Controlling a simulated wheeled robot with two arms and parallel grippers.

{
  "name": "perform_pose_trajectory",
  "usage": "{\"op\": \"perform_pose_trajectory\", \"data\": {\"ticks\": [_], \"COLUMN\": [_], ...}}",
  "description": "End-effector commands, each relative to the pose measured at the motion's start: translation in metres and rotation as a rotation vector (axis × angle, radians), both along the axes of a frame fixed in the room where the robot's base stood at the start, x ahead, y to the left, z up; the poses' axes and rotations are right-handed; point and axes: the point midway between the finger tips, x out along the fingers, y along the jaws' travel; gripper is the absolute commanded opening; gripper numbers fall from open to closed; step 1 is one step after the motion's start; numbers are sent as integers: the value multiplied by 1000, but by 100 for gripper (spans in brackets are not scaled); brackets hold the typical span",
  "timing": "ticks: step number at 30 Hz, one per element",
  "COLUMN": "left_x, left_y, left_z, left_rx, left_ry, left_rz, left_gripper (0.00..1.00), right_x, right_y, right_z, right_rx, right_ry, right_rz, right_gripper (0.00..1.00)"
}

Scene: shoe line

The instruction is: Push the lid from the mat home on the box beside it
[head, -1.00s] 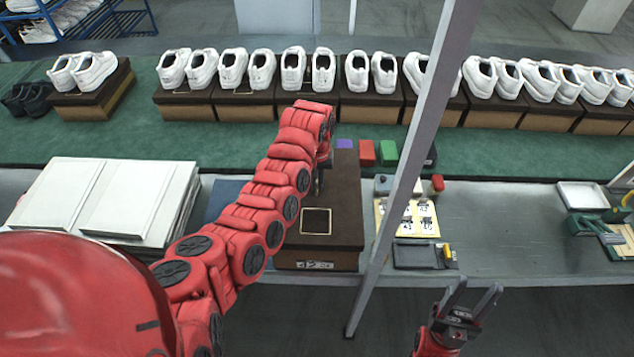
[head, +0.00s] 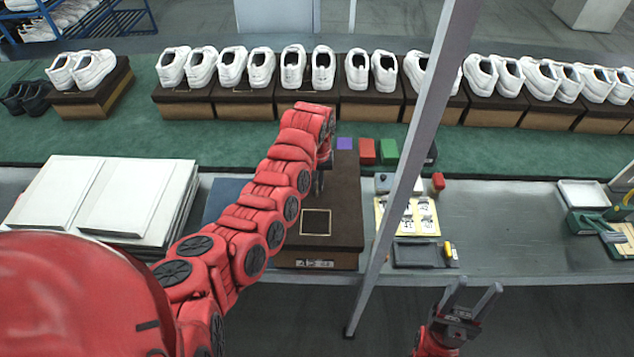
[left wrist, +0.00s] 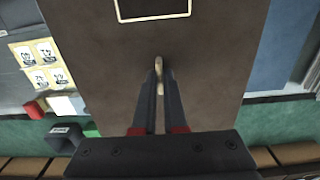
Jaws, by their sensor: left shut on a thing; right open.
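The dark brown lid (head: 332,224) with a gold square outline lies over the brown box (head: 345,262), its front edge overlapping the top of the box's white label. The lid also fills the middle of the left wrist view (left wrist: 100,60). My left gripper (head: 319,188) points down at the lid's top, its fingers close together. In the left wrist view the fingertips (left wrist: 160,72) are at a small cream tab (left wrist: 159,64) on the lid. The blue mat (head: 224,196), left of the box, is partly behind my left arm. My right gripper (head: 472,298) is open and empty, in front of the table.
White flat boxes (head: 105,200) are stacked at left. Right of the box are red (head: 367,151) and green (head: 388,151) blocks, a label card (head: 425,215) and a dark pad (head: 415,254). A grey post (head: 400,190) crosses the view. Shoes on boxes line the green belt (head: 230,145).

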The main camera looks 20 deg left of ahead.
Motion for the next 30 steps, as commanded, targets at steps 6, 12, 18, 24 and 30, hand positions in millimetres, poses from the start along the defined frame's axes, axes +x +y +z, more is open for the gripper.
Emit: {"op": "perform_pose_trajectory", "data": {"ticks": [6,12,18,24,30], "left_x": [0,0,0,0,0], "left_y": [0,0,0,0,0], "left_z": [-5,-9,-13,-17,-21], "left_rx": [0,0,0,0,0], "left_ry": [0,0,0,0,1], "left_rz": [-1,-1,-1,-1,0], "left_gripper": [0,0,0,0,0], "right_x": [0,0,0,0,0], "right_y": [0,0,0,0,0], "right_z": [-3,-6,-8,-11,-13], "right_rx": [0,0,0,0,0], "right_ry": [0,0,0,0,0], "right_rz": [0,0,0,0,0], "right_gripper": [50,50,50,50,50]}}
